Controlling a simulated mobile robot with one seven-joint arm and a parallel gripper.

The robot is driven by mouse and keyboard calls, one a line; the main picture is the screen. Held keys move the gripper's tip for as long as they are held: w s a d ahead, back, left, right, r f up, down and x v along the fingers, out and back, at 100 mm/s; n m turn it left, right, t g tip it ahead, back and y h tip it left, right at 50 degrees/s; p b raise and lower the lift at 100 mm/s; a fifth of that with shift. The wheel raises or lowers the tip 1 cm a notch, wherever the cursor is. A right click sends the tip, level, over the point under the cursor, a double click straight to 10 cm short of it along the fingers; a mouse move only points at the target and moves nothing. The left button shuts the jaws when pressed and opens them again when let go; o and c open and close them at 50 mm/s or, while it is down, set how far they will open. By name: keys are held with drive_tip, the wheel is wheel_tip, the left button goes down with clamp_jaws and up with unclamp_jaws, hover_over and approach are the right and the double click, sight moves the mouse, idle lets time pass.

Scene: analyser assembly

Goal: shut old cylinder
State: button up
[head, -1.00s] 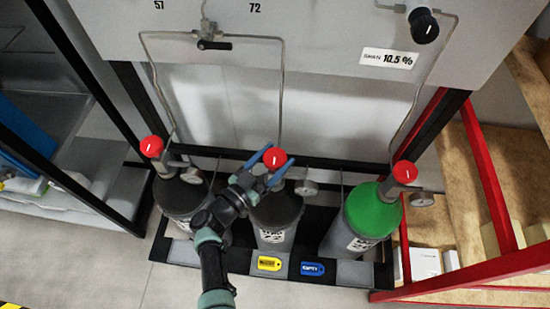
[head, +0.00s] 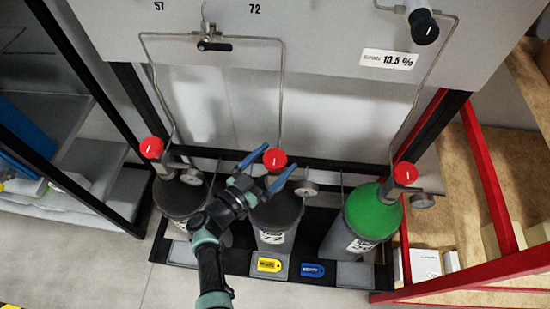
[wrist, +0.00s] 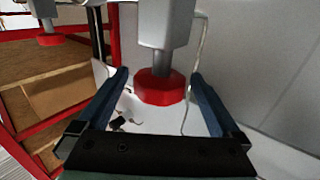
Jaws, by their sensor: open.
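Three gas cylinders stand in a black rack in the head view: a dark left one (head: 178,198), a dark middle one (head: 277,214) with a label that seems to read 72, and a green-topped right one (head: 372,212). Each has a red valve knob. My gripper (head: 277,165) is open, with its blue fingers on either side of the middle cylinder's red knob (head: 274,158). In the wrist view the knob (wrist: 160,88) sits between the spread fingers, with a gap on each side. Which cylinder is the old one is not marked clearly.
A yellow tag (head: 269,265) and a blue tag (head: 312,269) lie on the rack's front. A gauge (head: 306,189) sits just right of the middle knob. Thin pipes (head: 281,95) rise to the wall panel. A red-framed shelf (head: 490,180) stands at right.

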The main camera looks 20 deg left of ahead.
drive_tip(key=v, duration=1.2)
drive_tip(key=shift+s, duration=0.25)
drive_tip(key=shift+w+a, duration=0.1)
